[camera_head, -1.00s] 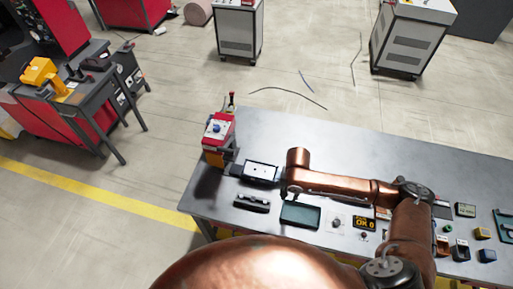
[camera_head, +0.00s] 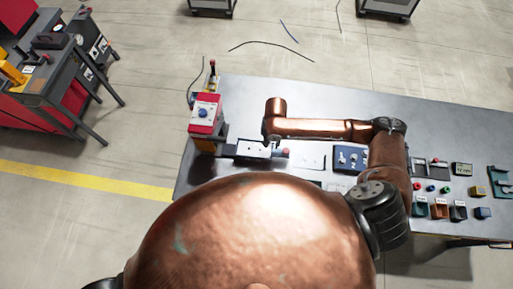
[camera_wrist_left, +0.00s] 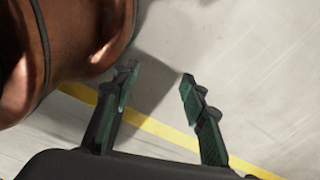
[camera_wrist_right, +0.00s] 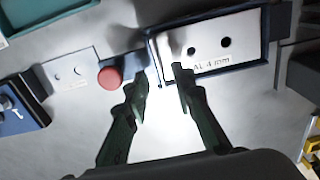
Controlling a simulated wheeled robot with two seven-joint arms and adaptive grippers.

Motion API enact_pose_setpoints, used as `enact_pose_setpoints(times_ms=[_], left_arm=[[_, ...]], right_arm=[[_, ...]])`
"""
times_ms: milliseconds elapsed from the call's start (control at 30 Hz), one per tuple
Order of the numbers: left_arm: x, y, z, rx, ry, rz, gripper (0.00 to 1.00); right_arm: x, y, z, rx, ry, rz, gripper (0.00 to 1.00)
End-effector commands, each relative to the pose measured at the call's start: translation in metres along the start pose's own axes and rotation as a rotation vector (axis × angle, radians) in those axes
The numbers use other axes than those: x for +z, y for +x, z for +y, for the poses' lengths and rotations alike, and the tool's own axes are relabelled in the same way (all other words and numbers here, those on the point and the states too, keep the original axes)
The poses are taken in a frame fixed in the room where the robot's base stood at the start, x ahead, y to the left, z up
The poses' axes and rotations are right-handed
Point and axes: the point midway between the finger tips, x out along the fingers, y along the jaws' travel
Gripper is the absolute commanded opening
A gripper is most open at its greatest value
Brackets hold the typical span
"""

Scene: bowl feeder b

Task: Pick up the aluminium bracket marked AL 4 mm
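The bracket marked AL 4 mm (camera_wrist_right: 220,45) is a pale flat plate with two dark holes. It lies in a dark blue-rimmed tray (camera_wrist_right: 267,50) at the top of the right wrist view. In the head view the bracket (camera_head: 252,149) shows as a white plate near the bench's left end. My right gripper (camera_wrist_right: 159,80) is open and empty. Its fingertips appear at the bracket's near left corner, one overlapping its edge; I cannot tell whether they touch. My left gripper (camera_wrist_left: 157,80) is open and empty over the floor, away from the bench.
A red button (camera_wrist_right: 110,77) and a pale two-hole plate (camera_wrist_right: 70,73) lie left of the tray. A blue block (camera_wrist_right: 20,110) is farther left. A red machine (camera_head: 205,114) stands at the bench's left end. Small bins (camera_head: 438,211) sit at the right. The bench's back strip is clear.

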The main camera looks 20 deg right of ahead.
Motion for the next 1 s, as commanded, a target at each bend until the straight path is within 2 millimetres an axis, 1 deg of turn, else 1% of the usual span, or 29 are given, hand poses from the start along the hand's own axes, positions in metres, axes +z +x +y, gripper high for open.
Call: enact_pose_setpoints(times_ms=[33, 133, 200, 300, 467, 567, 800, 1000], left_arm=[[-0.003, -0.003, -0.001, -0.001, 0.001, 0.003, 0.40], [-0.014, -0.002, -0.002, -0.002, 0.003, 0.016, 0.40], [-0.024, -0.002, -0.003, -0.002, 0.005, 0.028, 0.40], [-0.032, -0.003, -0.003, -0.003, 0.007, 0.039, 0.40], [-0.030, -0.003, -0.003, -0.003, 0.006, 0.037, 0.40], [-0.028, -0.002, -0.003, -0.003, 0.006, 0.034, 0.40], [-0.018, -0.003, -0.002, -0.002, 0.004, 0.021, 0.40], [-0.016, -0.002, -0.002, -0.002, 0.004, 0.019, 0.40]], right_arm=[[0.002, 0.007, -0.001, 0.003, 0.000, -0.001, 0.23], [0.002, 0.021, -0.001, 0.002, 0.001, -0.001, 0.23], [0.002, 0.027, -0.001, 0.001, 0.000, 0.000, 0.23], [0.001, 0.030, -0.001, 0.001, -0.001, 0.002, 0.23], [0.001, 0.030, -0.002, 0.000, -0.002, 0.002, 0.23], [0.001, 0.030, -0.002, 0.000, -0.002, 0.001, 0.18], [0.001, 0.030, -0.002, 0.000, -0.002, 0.001, 0.01], [0.001, 0.030, -0.002, 0.000, -0.002, 0.001, 0.00]])
